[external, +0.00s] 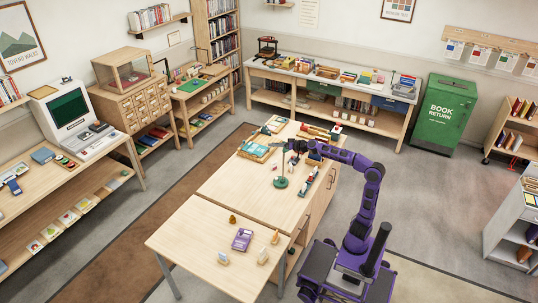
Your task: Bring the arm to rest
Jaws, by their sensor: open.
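My purple arm reaches left from my base over the central wooden table (222,185). My gripper (287,146) is a dark shape at the arm's end, above the far part of the table. It is open, and I see nothing held in it, though its fingers are very small in this view. A stack of books or papers with a teal edge (254,152) lies just left of my gripper. A green round-based stand (281,183) is below it on the table.
A lower table (190,245) in front holds a purple box (242,239) and several small figures. A tray of small items (308,181) lies along the right table edge. A green book return bin (441,115) stands at the back right. Open floor (420,190) lies right of my arm.

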